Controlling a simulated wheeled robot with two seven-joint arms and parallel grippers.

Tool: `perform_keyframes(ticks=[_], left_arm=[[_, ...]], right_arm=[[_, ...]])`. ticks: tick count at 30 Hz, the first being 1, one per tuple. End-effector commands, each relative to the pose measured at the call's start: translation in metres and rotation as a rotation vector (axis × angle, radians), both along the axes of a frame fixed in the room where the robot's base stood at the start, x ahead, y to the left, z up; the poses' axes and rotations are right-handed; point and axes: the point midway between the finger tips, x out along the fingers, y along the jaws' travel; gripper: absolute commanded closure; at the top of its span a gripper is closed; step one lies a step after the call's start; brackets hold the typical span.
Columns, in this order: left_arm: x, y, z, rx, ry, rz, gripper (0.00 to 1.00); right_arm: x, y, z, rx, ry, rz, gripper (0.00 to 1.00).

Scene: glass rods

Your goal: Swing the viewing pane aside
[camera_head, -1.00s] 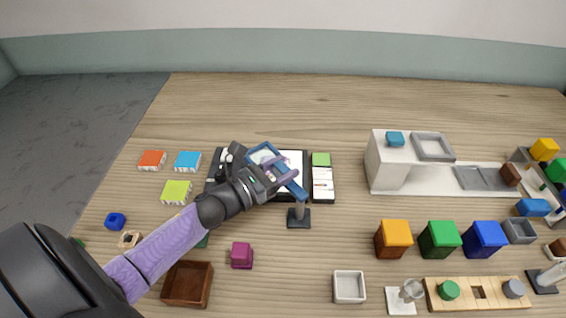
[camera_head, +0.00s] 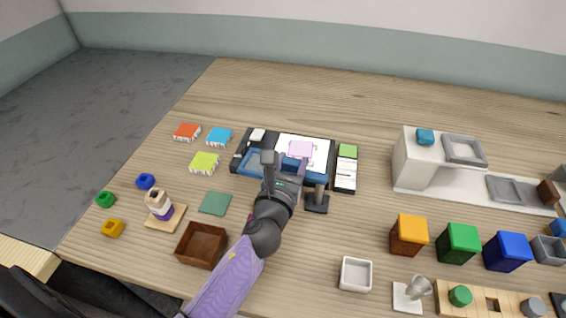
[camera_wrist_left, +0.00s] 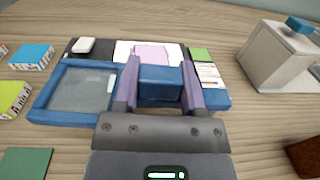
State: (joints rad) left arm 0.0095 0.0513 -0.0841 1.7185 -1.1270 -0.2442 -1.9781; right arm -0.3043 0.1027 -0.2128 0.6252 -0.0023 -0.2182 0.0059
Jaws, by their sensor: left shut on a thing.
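The viewing pane (camera_head: 252,163) is a clear sheet in a blue frame. It reaches left from a dark stand (camera_head: 317,204) and hangs over the left part of a black board (camera_head: 241,150). In the left wrist view the pane (camera_wrist_left: 82,90) lies left of the fingers, with a blue bar running right. My left gripper (camera_head: 285,167) is shut on a blue block (camera_wrist_left: 160,82) of this bar. A white sheet with a pink patch (camera_head: 300,149) shows uncovered beyond the fingers. My right gripper is not in view.
Orange, blue and lime blocks (camera_head: 205,162) stand left of the board. A brown tray (camera_head: 201,245) and green mat (camera_head: 215,203) lie in front. A white raised block (camera_head: 417,159) stands to the right. The table behind the board is clear.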

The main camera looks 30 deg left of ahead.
Motion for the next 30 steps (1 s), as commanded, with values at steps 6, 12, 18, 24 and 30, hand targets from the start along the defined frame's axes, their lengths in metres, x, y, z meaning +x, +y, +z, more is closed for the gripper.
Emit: perform_keyframes(ticks=[6,12,18,24,30], left_arm=[[-0.0027,-0.0019,-0.0006,-0.002,0.001,0.052,1.0],[-0.0034,-0.0022,-0.0001,-0.001,0.0,0.067,1.0],[-0.0035,-0.0022,0.0,0.0,0.0,0.067,1.0],[-0.0035,-0.0022,-0.0001,0.0,0.001,0.067,0.3],[-0.0034,-0.0022,-0.0001,0.0,0.0,0.066,0.12]], right_arm=[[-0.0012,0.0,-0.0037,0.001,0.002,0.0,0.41],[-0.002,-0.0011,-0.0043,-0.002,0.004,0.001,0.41],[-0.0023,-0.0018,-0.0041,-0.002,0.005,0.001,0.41],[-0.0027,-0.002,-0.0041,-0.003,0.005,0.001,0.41],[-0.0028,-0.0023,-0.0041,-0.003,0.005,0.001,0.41]])
